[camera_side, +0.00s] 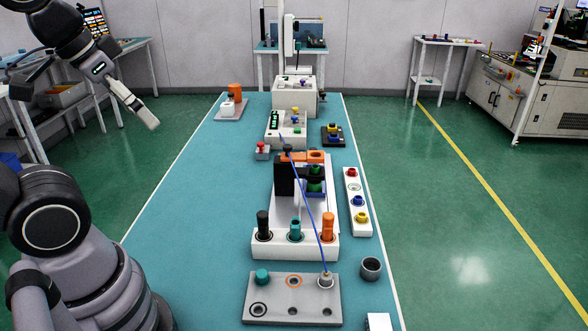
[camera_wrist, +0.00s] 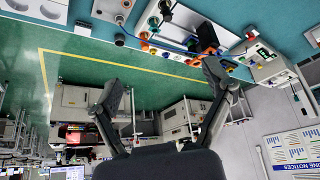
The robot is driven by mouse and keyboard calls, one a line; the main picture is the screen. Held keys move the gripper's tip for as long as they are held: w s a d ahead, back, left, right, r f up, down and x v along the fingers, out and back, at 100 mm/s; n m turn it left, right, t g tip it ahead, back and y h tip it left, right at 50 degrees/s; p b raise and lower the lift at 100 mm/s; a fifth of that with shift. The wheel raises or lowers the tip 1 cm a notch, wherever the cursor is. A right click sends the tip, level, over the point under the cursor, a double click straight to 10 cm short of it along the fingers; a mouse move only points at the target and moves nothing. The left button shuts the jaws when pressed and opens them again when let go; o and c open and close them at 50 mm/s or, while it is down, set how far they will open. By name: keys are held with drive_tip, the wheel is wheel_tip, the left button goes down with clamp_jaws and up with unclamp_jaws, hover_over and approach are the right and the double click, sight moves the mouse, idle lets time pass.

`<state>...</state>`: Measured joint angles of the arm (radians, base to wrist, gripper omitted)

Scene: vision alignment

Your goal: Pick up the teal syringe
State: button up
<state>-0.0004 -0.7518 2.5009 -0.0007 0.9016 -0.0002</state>
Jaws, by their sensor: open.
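The teal syringe (camera_side: 295,231) stands upright in the middle hole of a white rack (camera_side: 290,248) in the side view. A black syringe (camera_side: 263,224) stands left of it and an orange syringe (camera_side: 328,226) right of it. My gripper (camera_side: 150,122) hangs in the air at upper left, well away from the rack. Its fingers are spread with nothing between them in the wrist view (camera_wrist: 162,85). I cannot pick out the teal syringe with certainty in the wrist view.
A grey plate (camera_side: 315,298) with a teal knob (camera_side: 262,277) lies in front of the rack. A blue cable (camera_side: 312,205) runs from the plate over the rack. A black cup (camera_side: 371,268) stands right. The table's left side (camera_side: 190,220) is clear.

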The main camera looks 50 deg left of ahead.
idle(0.3)
drive_tip(key=c, duration=0.4)
drive_tip(key=shift+c, duration=0.2)
drive_tip(key=shift+w, duration=0.1)
